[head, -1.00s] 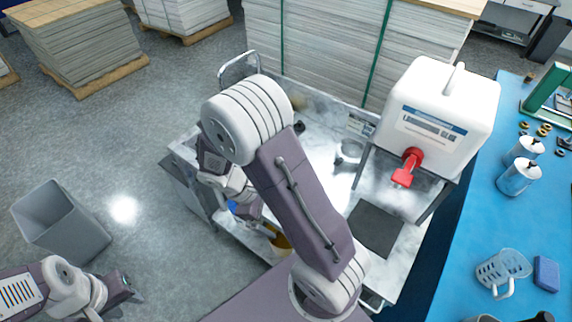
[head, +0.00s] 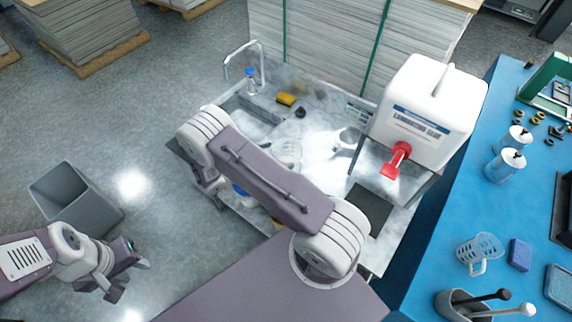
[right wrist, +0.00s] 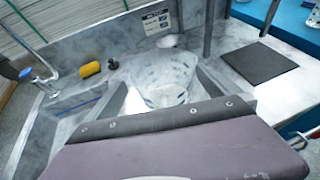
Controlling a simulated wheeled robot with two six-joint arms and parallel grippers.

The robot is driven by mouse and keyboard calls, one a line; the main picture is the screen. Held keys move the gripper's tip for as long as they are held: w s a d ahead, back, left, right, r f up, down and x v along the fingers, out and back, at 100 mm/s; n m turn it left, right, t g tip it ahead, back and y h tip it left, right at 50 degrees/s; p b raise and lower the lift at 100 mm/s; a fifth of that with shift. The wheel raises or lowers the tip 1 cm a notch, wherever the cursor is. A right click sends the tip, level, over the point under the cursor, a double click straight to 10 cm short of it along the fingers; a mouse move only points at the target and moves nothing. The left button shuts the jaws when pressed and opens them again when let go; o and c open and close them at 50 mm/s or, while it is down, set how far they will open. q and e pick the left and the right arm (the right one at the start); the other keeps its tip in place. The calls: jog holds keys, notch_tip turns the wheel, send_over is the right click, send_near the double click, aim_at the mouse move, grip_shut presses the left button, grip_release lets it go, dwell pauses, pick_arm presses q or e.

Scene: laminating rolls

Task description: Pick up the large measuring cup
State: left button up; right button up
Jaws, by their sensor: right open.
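The large measuring cup (right wrist: 165,78) is clear with faint markings and stands upright on the marbled worktop in the right wrist view. In the head view only part of the cup (head: 287,153) shows behind my right arm. My right gripper (right wrist: 163,88) is open, with a grey finger to either side of the cup; I cannot tell whether they touch it. My arm hides this gripper in the head view. My left gripper (head: 128,277) is open and empty over the floor at the left.
A white canister with a red tap (head: 425,105) stands right of the cup. A dark mat (head: 368,208) lies in front of it. A sink with a tap (head: 243,62) and a yellow item (head: 286,99) are behind. A smaller measuring cup (head: 478,250) stands on the blue table (head: 440,215).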

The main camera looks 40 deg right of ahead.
jog(key=p+x, duration=0.2)
jog(key=x, duration=0.3)
jog(key=shift+r, duration=0.2)
jog(key=shift+a, duration=0.1)
jog(key=c, duration=0.9)
jog(key=shift+r, duration=0.1)
jog(key=c, duration=0.8)
